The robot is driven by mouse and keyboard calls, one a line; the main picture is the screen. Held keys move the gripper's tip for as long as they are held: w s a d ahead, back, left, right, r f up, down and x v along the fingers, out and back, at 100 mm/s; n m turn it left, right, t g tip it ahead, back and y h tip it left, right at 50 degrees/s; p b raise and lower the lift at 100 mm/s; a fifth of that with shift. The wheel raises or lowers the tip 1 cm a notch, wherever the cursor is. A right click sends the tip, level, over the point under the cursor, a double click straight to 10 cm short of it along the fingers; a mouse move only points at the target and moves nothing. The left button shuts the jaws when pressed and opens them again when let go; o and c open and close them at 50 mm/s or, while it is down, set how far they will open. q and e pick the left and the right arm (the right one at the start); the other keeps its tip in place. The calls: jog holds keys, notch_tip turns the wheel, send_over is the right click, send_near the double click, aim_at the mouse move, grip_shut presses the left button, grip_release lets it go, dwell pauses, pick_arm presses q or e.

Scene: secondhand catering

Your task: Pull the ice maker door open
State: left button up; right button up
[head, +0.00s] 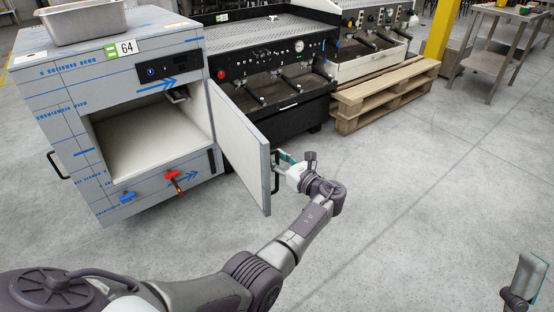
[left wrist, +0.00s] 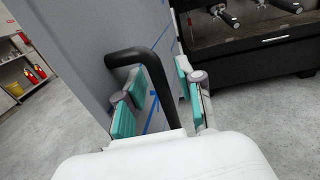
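The ice maker (head: 92,128) is a wrapped steel cabinet at the left of the head view, labelled 64. Its door (head: 238,140) stands wide open, swung out on the right side, and the pale empty inside shows. In the left wrist view the black bar handle (left wrist: 153,62) sticks out from the door's outer face (left wrist: 95,35). My left gripper (head: 283,163) is beside that outer face. Its teal-padded fingers (left wrist: 160,100) are apart on both sides of the handle, with a visible gap. My right gripper (head: 527,280) is partly seen at the lower right, away from the door.
A metal pan (head: 84,22) sits on top of the ice maker. A black coffee machine (head: 275,75) and wooden pallets (head: 380,92) stand behind.

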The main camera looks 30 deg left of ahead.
pick_arm(q)
jog(key=v, duration=0.7)
jog(key=shift+d, duration=0.25)
jog(key=shift+s, duration=0.1)
